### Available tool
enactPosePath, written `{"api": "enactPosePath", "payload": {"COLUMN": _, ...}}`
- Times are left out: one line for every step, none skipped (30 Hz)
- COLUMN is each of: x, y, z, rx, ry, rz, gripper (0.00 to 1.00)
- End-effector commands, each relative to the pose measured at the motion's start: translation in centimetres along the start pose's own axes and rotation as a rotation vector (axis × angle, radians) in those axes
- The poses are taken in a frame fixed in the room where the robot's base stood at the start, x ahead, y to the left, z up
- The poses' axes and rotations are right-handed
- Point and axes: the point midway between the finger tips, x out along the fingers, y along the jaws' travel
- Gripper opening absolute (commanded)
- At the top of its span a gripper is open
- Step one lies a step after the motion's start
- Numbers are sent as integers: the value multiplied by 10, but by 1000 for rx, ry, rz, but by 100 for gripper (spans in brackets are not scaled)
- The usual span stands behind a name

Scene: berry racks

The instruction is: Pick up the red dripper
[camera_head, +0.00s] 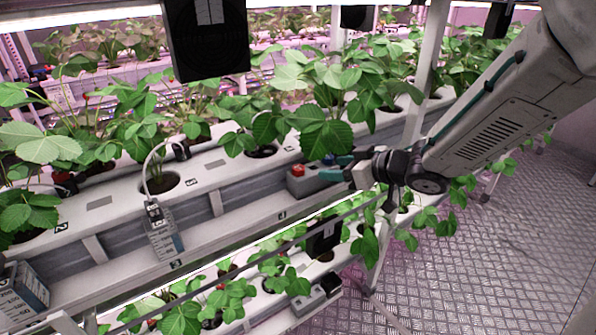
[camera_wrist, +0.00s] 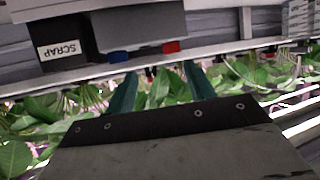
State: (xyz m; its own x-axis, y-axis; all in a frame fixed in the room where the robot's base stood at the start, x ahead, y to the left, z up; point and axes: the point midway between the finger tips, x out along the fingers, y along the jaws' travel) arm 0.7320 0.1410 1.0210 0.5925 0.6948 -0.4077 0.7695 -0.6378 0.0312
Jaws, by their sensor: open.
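The red dripper (camera_head: 297,170) shows as a small red piece on the left part of a grey holder (camera_head: 312,184), at the end of the upper rack's ledge. In the wrist view the red piece (camera_wrist: 171,47) is at the holder's lower edge, above and between my fingers. A small blue piece (camera_wrist: 120,57) sits beside it, to the left in that view. My gripper (camera_head: 338,168) is to the right of the red piece. Its two teal fingers (camera_wrist: 160,86) are spread, with nothing seen held between them. The rest of the dripper is not clearly visible.
A dark box with a SCRAP label (camera_wrist: 60,50) is beside the holder in the wrist view. Leafy plants grow close behind the holder and on the lower rack (camera_head: 180,300). A tagged box (camera_head: 162,232) hangs further left. The metal floor (camera_head: 500,240) at right is clear.

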Motion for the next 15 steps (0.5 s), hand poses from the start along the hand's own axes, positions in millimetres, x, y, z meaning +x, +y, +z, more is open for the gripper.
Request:
{"api": "enactPosePath", "payload": {"x": 4, "y": -6, "z": 2, "rx": 4, "ry": 12, "rz": -34, "gripper": 54}}
{"api": "enactPosePath", "payload": {"x": 7, "y": -8, "z": 2, "rx": 5, "ry": 17, "rz": -47, "gripper": 54}}
{"api": "enactPosePath", "payload": {"x": 10, "y": -11, "z": 1, "rx": 6, "ry": 24, "rz": -61, "gripper": 54}}
{"api": "enactPosePath", "payload": {"x": 13, "y": -12, "z": 1, "rx": 7, "ry": 26, "rz": -67, "gripper": 54}}
{"api": "enactPosePath", "payload": {"x": 16, "y": -13, "z": 1, "rx": 7, "ry": 27, "rz": -70, "gripper": 54}}
{"api": "enactPosePath", "payload": {"x": 21, "y": -14, "z": 1, "rx": 7, "ry": 28, "rz": -72, "gripper": 54}}
{"api": "enactPosePath", "payload": {"x": 24, "y": -14, "z": 0, "rx": 6, "ry": 28, "rz": -73, "gripper": 54}}
{"api": "enactPosePath", "payload": {"x": 27, "y": -14, "z": 0, "rx": 7, "ry": 28, "rz": -72, "gripper": 54}}
{"api": "enactPosePath", "payload": {"x": 31, "y": -14, "z": 0, "rx": 8, "ry": 28, "rz": -71, "gripper": 54}}
{"api": "enactPosePath", "payload": {"x": 34, "y": -14, "z": -1, "rx": 7, "ry": 28, "rz": -70, "gripper": 54}}
{"api": "enactPosePath", "payload": {"x": 36, "y": -15, "z": -1, "rx": 6, "ry": 28, "rz": -70, "gripper": 54}}
{"api": "enactPosePath", "payload": {"x": 38, "y": -15, "z": -2, "rx": 6, "ry": 28, "rz": -69, "gripper": 54}}
{"api": "enactPosePath", "payload": {"x": 41, "y": -15, "z": -3, "rx": 5, "ry": 28, "rz": -69, "gripper": 54}}
{"api": "enactPosePath", "payload": {"x": 44, "y": -16, "z": -4, "rx": 6, "ry": 28, "rz": -69, "gripper": 54}}
{"api": "enactPosePath", "payload": {"x": 49, "y": -17, "z": -5, "rx": 6, "ry": 28, "rz": -69, "gripper": 54}}
